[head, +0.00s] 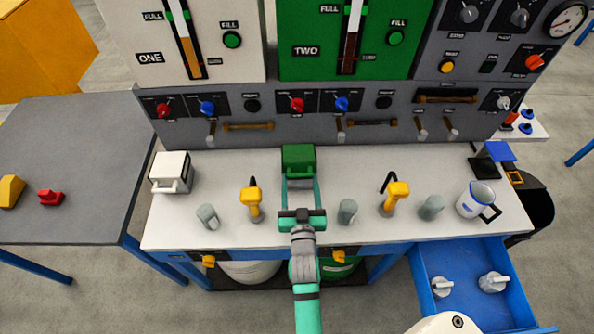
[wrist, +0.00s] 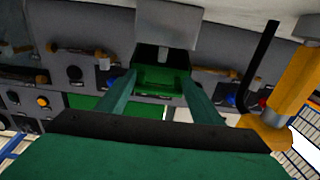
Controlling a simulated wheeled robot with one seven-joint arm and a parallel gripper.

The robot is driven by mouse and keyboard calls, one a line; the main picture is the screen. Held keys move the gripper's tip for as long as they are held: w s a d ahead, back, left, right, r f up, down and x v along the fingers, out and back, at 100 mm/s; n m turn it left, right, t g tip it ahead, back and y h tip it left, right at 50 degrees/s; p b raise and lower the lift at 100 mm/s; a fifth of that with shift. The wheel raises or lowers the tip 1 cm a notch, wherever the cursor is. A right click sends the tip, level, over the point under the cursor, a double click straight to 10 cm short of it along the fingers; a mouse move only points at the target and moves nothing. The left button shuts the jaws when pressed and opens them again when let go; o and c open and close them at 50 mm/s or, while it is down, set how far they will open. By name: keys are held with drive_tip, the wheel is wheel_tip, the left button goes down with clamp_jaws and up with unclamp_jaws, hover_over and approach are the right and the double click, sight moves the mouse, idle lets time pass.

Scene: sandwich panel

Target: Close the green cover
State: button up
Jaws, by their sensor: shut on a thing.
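The green cover (head: 298,156) is at the back middle of the white bench, below the green panel marked TWO. My gripper (head: 300,179) reaches it from the front, with one finger on each side of its front part. In the wrist view, my gripper's fingertips (wrist: 160,86) meet the sides of the green cover (wrist: 160,76), and the gripper is shut on it. A dark band and a grey block (wrist: 168,22) show beside the cover there. I cannot tell exactly how far the cover is tilted.
A white cover (head: 171,172) stands at the left. Yellow-handled tools (head: 254,203) (head: 396,196), grey cylinders (head: 347,211) and a white mug (head: 477,199) stand along the bench. A blue drawer (head: 471,289) is open at the lower right. Knobs and levers line the panel behind.

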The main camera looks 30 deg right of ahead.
drive_tip(key=f, duration=0.3)
drive_tip(key=shift+s+a+f, duration=0.2)
drive_tip(key=shift+s+f, duration=0.1)
drive_tip(key=shift+f, duration=0.35)
drive_tip(key=shift+c, duration=1.3)
drive_tip(key=o, duration=1.8)
drive_tip(key=shift+r, duration=0.2)
drive_tip(key=shift+c, duration=0.2)
drive_tip(key=v, duration=1)
drive_tip(key=shift+s+a, duration=0.15)
drive_tip(key=shift+s, duration=0.15)
drive_tip(key=shift+a, duration=0.1)
